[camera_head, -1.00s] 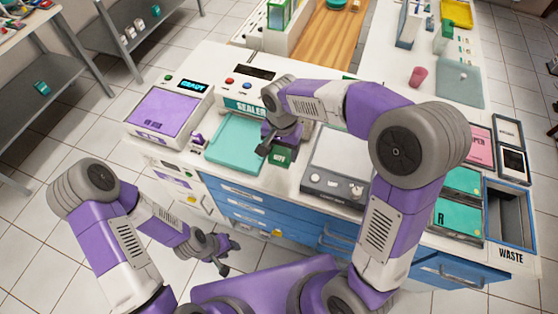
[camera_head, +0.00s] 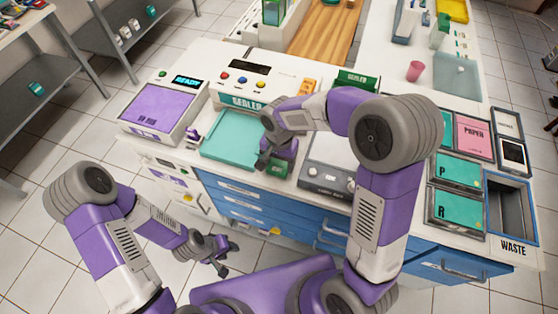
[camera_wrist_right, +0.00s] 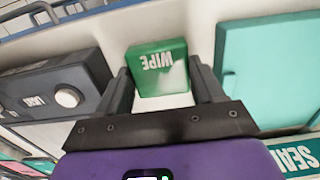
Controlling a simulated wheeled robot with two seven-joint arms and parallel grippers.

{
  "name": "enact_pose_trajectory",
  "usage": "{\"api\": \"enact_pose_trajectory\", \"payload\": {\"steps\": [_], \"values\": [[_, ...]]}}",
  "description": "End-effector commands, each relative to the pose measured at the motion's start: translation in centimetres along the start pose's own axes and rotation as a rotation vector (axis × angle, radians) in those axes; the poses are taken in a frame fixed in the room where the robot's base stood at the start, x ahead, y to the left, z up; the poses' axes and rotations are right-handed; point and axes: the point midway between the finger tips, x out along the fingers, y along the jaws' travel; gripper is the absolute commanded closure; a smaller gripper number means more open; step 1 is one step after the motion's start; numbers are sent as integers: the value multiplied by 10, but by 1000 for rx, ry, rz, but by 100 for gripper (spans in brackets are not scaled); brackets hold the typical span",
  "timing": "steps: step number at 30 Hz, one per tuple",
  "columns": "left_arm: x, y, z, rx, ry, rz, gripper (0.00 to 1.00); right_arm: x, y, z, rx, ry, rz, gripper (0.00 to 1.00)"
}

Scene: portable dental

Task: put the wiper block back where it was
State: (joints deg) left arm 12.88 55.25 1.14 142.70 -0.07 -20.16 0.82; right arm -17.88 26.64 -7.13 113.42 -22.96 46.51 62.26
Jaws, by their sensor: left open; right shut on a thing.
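The wiper block (camera_head: 277,170), green with a white part and marked WIPE, is near the counter's front edge, between the teal tray and the grey scale-like device. My right gripper (camera_head: 268,160) is shut on it. In the right wrist view the block (camera_wrist_right: 158,62) sits between the two fingers (camera_wrist_right: 164,82), its green face showing. I cannot tell whether it touches the counter. My left gripper (camera_head: 230,258) is open and empty, low in front of the drawers, apart from everything.
The teal tray (camera_head: 222,150) lies left of the block and the grey device (camera_head: 325,178) right of it. The sealer (camera_head: 245,102) stands behind. Blue drawers (camera_head: 260,210) are below the counter. The waste bin (camera_head: 510,215) is at the right.

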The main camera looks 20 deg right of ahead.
Motion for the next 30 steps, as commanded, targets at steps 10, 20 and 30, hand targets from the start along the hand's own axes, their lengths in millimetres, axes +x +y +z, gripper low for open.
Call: {"api": "enact_pose_trajectory", "payload": {"steps": [10,20,30], "values": [[0,0,0,0,0,0,57,1,0,0,0,-1,1,7],[-8,3,0,0,0,0,57,-23,-1,0,0,2,-3,7],[-25,9,1,0,0,0,57,-96,-1,0,-1,2,-3,7]]}}
